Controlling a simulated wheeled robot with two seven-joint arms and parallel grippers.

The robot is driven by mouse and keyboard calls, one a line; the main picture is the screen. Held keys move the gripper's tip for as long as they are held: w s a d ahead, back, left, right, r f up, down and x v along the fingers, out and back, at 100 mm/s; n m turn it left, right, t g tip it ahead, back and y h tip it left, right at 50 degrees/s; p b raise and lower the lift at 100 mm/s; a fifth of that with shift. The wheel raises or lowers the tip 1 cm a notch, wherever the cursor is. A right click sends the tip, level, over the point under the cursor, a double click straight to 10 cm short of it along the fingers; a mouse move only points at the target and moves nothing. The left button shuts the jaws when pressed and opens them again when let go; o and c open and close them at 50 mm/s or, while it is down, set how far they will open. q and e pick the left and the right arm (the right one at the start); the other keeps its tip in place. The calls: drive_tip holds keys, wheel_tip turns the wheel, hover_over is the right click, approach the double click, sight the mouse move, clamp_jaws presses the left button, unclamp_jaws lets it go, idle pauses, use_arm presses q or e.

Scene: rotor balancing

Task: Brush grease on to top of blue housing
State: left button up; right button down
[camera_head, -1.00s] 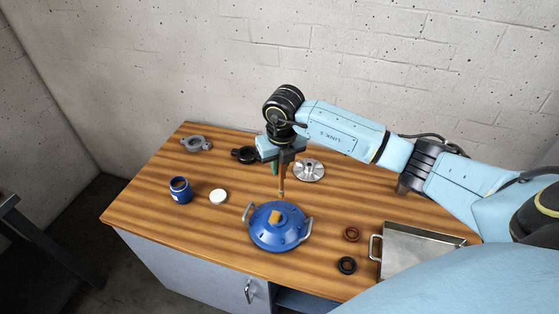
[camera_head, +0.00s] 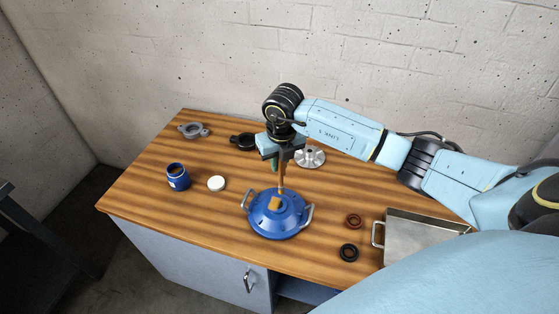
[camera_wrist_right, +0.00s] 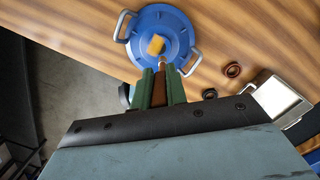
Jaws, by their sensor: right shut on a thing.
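The blue housing (camera_head: 270,228) stands on the wooden table, a round domed part with two grey side handles. An amber patch (camera_head: 275,203) shows on its top, and the housing also shows in the right wrist view (camera_wrist_right: 143,27). My right gripper (camera_head: 280,157) is shut on a slim brown-handled brush (camera_head: 281,178), held about upright with its tip down. The tip is close to the housing's top beside the patch; I cannot tell if it touches. In the right wrist view, green fingers (camera_wrist_right: 154,90) grip the handle. My left gripper is out of view.
An open blue jar (camera_head: 179,183) and a white lid (camera_head: 216,184) stand at left. A silver flanged disc (camera_head: 311,157), a grey part (camera_head: 192,130) and a black part (camera_head: 243,141) lie behind. Two rings (camera_head: 353,220) and a metal tray (camera_head: 420,244) are at right.

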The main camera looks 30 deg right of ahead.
drive_tip(key=shift+s+a+f+b, duration=0.2)
drive_tip(key=shift+f+b, duration=0.2)
drive_tip(key=shift+f, duration=0.25)
drive_tip(key=shift+s+a+f+b, duration=0.1)
drive_tip(key=shift+a+f+b, duration=0.1)
drive_tip(key=shift+f+b, duration=0.3)
drive_tip(key=shift+s+a+f+b, duration=0.15)
drive_tip(key=shift+a+f+b, duration=0.1)
drive_tip(key=shift+f, duration=0.5)
drive_tip(key=shift+d+f+b, duration=0.1)
drive_tip(key=shift+f+b, duration=0.75)
drive_tip(key=shift+f, duration=0.25)
drive_tip(key=shift+f+b, duration=0.35)
drive_tip(key=shift+f, duration=0.1)
drive_tip(key=shift+w+d, duration=0.15)
drive_tip(key=shift+w+d+b, duration=0.9)
drive_tip(key=shift+d, duration=0.15)
drive_tip(key=shift+s+a, duration=0.15)
drive_tip(key=shift+a, duration=0.05)
drive_tip(key=shift+s+a+p, duration=0.9)
drive_tip(key=shift+a, duration=0.15)
